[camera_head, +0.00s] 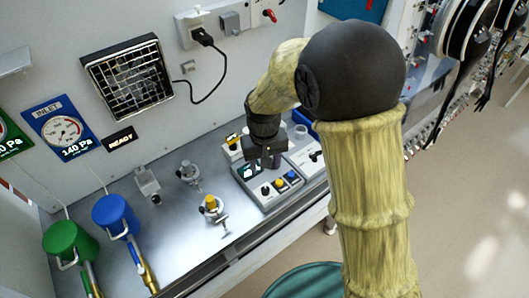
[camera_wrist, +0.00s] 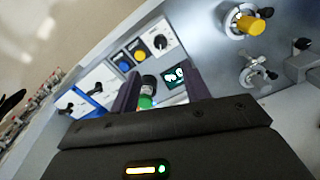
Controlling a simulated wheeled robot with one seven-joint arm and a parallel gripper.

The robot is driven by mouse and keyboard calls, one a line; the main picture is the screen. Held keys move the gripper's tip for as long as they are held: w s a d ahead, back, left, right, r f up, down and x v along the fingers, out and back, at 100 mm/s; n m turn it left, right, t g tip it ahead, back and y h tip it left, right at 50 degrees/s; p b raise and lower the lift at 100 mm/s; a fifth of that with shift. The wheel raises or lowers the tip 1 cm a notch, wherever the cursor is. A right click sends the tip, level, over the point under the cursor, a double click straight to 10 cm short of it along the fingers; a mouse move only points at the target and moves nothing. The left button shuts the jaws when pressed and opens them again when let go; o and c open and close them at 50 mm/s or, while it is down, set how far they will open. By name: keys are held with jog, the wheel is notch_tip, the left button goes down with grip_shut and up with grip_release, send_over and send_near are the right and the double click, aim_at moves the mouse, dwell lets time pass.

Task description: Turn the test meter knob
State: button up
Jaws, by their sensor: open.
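The test meter (camera_head: 262,197) is a grey box on the metal bench. It has a small dark screen (camera_wrist: 175,78) with pale digits, a black knob (camera_head: 266,190), a yellow button (camera_head: 279,184) and a blue button (camera_head: 291,176). In the wrist view the black knob (camera_wrist: 160,42) shows beyond the fingertips, beside the screen. My gripper (camera_head: 264,162) hangs over the back of the meter, pointing down and hiding part of it. Its jaws (camera_wrist: 162,78) are open, with a green-and-grey piece (camera_wrist: 146,100) seen between them. The black knob is outside the jaws.
A lighter panel with a black knob (camera_head: 315,156) stands right of the meter. A yellow-capped valve (camera_head: 211,203) and a grey valve (camera_head: 188,172) stand to the left. Blue (camera_head: 114,214) and green (camera_head: 69,241) containers are at the far left. A cable (camera_head: 218,82) hangs from the wall.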

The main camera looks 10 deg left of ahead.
notch_tip(320, 180, up, 5)
jog(key=shift+f, duration=0.1)
dwell(0.6)
jog(key=s+d+m+t, duration=0.1)
jog(key=s+d+m, duration=0.1)
jog(key=d, duration=1.1)
jog(key=s+d+m+t, duration=0.1)
jog(key=s+d+m, duration=0.2)
jog(key=d, duration=1)
jog(key=shift+s+f+m+t, duration=0.25)
jog(key=shift+s+m+t, duration=0.05)
jog(key=shift+s, duration=0.85)
